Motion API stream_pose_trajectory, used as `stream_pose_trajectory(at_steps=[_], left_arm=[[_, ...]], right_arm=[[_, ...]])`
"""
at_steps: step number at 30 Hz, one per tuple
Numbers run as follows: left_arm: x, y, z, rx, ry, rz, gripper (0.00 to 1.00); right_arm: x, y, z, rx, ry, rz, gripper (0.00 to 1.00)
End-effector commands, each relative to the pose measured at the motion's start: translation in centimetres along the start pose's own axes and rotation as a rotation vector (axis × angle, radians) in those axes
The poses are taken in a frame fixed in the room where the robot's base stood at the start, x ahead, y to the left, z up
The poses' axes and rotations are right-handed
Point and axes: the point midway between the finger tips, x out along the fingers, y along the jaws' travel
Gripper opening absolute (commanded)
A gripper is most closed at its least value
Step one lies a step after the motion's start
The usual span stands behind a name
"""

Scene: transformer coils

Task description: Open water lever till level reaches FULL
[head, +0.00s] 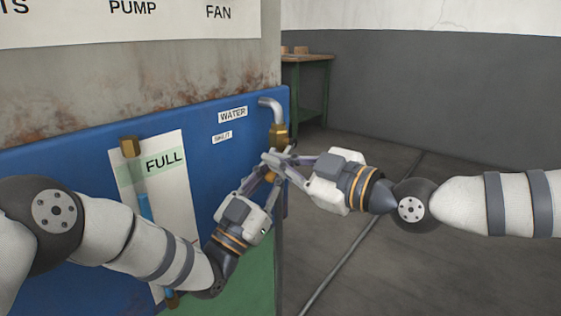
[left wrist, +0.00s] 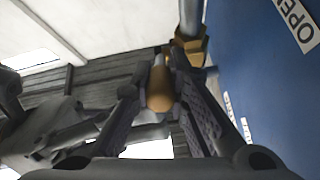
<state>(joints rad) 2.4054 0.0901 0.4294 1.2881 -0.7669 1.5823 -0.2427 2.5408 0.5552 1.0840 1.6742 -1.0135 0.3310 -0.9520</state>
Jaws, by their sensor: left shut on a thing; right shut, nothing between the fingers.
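The brass water valve (head: 278,134) sits on a bent grey pipe at the right end of the blue panel. It also shows in the left wrist view (left wrist: 190,48). My left gripper (head: 272,172) is shut on the orange-tan lever handle (left wrist: 159,88) just below the valve. My right gripper (head: 270,158) is shut and empty, close beside the left fingers and the valve; the two overlap in the head view. The level gauge has a blue water column (head: 145,206) whose top stands below the green FULL band (head: 163,161). My left arm hides the lower gauge.
The blue panel (head: 205,172) carries a WATER label (head: 233,114) and a SHUT label (head: 222,137). An OPEN label (left wrist: 292,22) shows in the left wrist view. A green table (head: 310,85) stands behind. The grey floor to the right is clear.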

Motion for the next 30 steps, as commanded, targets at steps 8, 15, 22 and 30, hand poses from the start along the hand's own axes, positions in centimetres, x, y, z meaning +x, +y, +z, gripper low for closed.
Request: stream_pose_trajectory(at_steps=[8, 15, 22, 30], left_arm=[[0.0, -0.1, -0.1, 0.001, 0.003, -0.001, 0.00], [0.1, 0.0, -0.2, 0.000, 0.008, 0.000, 0.36], [0.2, 0.1, -0.3, -0.001, 0.011, 0.002, 0.36], [0.8, -0.2, -1.9, 0.003, -0.104, 0.026, 0.36]], right_arm=[[0.1, -0.2, 1.3, -0.053, -0.006, 0.001, 0.00], [0.1, -0.2, 1.6, -0.051, -0.010, 0.001, 0.00], [0.1, -0.2, 1.6, -0.051, -0.011, 0.000, 0.00], [-0.4, 2.3, -3.0, -0.079, 0.010, 0.015, 0.00]])
